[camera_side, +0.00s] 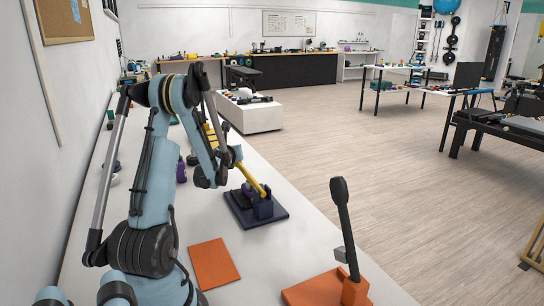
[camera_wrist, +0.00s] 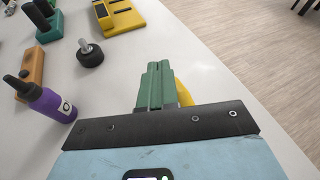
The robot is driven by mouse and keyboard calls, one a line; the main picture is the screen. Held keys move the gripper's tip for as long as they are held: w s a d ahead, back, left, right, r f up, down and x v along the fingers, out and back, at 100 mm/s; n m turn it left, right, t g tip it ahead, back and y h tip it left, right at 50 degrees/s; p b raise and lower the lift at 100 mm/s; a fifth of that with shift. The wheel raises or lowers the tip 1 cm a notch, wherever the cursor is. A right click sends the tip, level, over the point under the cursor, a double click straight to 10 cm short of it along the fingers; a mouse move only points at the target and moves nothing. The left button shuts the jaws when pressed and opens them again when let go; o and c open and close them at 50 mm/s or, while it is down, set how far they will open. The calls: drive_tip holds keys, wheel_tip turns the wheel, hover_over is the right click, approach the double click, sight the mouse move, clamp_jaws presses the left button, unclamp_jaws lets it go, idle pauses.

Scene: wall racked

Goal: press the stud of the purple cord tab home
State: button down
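A dark navy press (camera_side: 264,208) stands on the bench in the side view, with a yellow lever (camera_side: 258,186) slanting up to the left from it. A small purple piece (camera_side: 248,190), which may be the cord tab, shows at the press; its stud is too small to make out. My gripper (camera_side: 236,155) is at the upper end of the lever. In the wrist view my green fingers (camera_wrist: 155,84) lie side by side, closed together. A bit of yellow (camera_wrist: 184,93), likely the lever, shows just right of and behind them. Whether they touch is unclear. The wrist view hides the press.
An orange mat (camera_side: 214,263) and an orange base with a black upright handle (camera_side: 344,228) are nearer the camera. A purple bottle (camera_wrist: 47,102), a black knob (camera_wrist: 89,53), and a yellow block (camera_wrist: 122,16) stand around my gripper. The bench edge drops to the floor at right.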

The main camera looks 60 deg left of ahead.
drive_tip(key=v, duration=1.2)
drive_tip(key=c, duration=1.8)
unclamp_jaws()
drive_tip(key=shift+c, duration=0.2)
drive_tip(key=shift+o, duration=1.1)
drive_tip(key=shift+a, duration=0.1)
drive_tip(key=o, duration=0.7)
drive_tip(key=w+a+g, duration=0.1)
drive_tip(key=w+a, duration=0.1)
drive_tip(key=w+a+f+g+h, duration=0.1)
drive_tip(key=a, duration=0.1)
drive_tip(key=shift+w+a+f+n, duration=0.15)
drive_tip(key=shift+w+f+n, duration=0.05)
drive_tip(key=shift+w+n, duration=0.2)
drive_tip(key=shift+o, duration=0.7)
drive_tip(key=w+a+g+h, duration=0.2)
drive_tip(key=w, duration=0.1)
drive_tip(key=w+a+g, duration=0.1)
drive_tip(key=shift+w+a+n+h, duration=0.15)
drive_tip(key=shift+w+n+h, duration=0.2)
drive_tip(key=shift+n+h, duration=0.05)
drive_tip(key=w+d+r+n+g+h, duration=0.1)
drive_tip(key=w+d+r+g+h, duration=0.25)
drive_tip(key=r+g+h, duration=0.2)
drive_tip(key=shift+y, duration=0.35)
drive_tip(key=x, duration=1.1)
drive_tip(key=shift+s+d+f, duration=0.15)
drive_tip(key=shift+s+f, duration=0.1)
drive_tip(key=shift+c, duration=0.2)
